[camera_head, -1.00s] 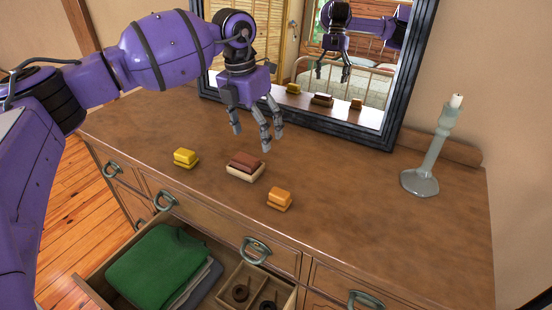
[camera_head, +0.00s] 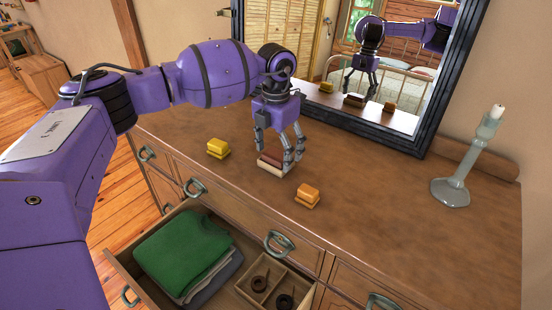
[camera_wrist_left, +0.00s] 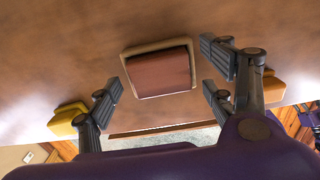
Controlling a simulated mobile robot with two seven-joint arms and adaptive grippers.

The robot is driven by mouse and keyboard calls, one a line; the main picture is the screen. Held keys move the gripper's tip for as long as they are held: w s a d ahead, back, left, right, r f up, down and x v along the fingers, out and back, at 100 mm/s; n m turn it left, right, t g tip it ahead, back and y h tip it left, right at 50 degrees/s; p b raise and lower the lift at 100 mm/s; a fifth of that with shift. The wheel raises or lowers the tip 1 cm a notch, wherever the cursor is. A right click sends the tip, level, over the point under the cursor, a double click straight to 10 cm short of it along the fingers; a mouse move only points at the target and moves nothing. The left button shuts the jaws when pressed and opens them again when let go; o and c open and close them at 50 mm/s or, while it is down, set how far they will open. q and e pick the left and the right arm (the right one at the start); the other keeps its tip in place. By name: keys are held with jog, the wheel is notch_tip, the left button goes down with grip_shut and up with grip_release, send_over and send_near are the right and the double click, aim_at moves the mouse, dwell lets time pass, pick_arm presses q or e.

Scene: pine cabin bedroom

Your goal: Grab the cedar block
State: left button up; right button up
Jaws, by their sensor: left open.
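The cedar block, a reddish-brown block (camera_head: 271,163), sits on a pale soap-dish-like base (camera_head: 274,172) on the dresser top. In the left wrist view the block (camera_wrist_left: 160,72) lies in its tan-rimmed base (camera_wrist_left: 127,66), ahead of the fingers. My left gripper (camera_head: 280,160) is open, pointing down over the block, with its fingers on either side and partly hiding it. In the left wrist view the fingers (camera_wrist_left: 163,88) are spread with nothing between them. I cannot tell whether any finger touches the block.
A yellow block (camera_head: 218,148) stands left of it and an orange block (camera_head: 307,195) to the right, both close. A framed mirror (camera_head: 425,155) stands behind, reflecting my arm. A glass candlestick (camera_head: 452,192) is at right. Below, an open drawer holds green cloth (camera_head: 182,245).

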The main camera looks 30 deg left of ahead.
pick_arm(q)
jog(key=shift+r, duration=0.1)
jog(key=c, duration=1.2)
